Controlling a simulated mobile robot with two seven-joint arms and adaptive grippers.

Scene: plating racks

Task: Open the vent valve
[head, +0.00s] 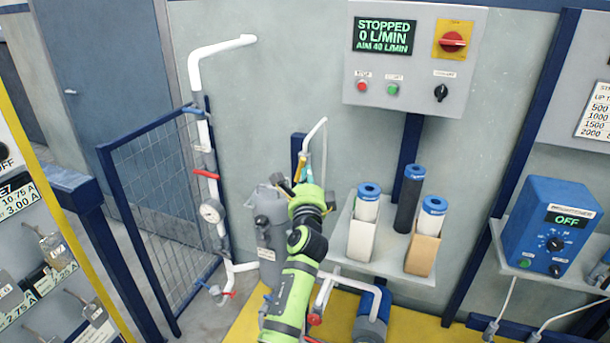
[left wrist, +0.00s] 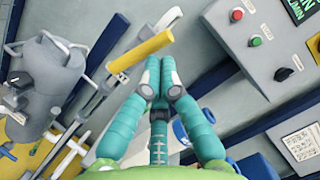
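A yellow lever handle (left wrist: 140,52), which looks like the vent valve's handle, slants across the left wrist view on a pale pipe. No readable label confirms it. My left gripper (left wrist: 160,68) has its teal fingers drawn together, with the tips just right of the lever. I cannot tell whether they touch it, and nothing shows between them. In the head view the left gripper (head: 302,162) is small and partly hidden by its own green wrist, above the grey filter housing (head: 271,235) and below a thin white bent pipe (head: 315,131). The right gripper is not in view.
A control panel (head: 415,85) reads STOPPED, 0 L/MIN, AIM 40 L/MIN. A shelf (head: 390,268) with several cartridges stands right of my arm. White piping with a red-handled valve (head: 206,174) and a gauge (head: 212,211) runs at left beside a blue mesh gate (head: 155,200).

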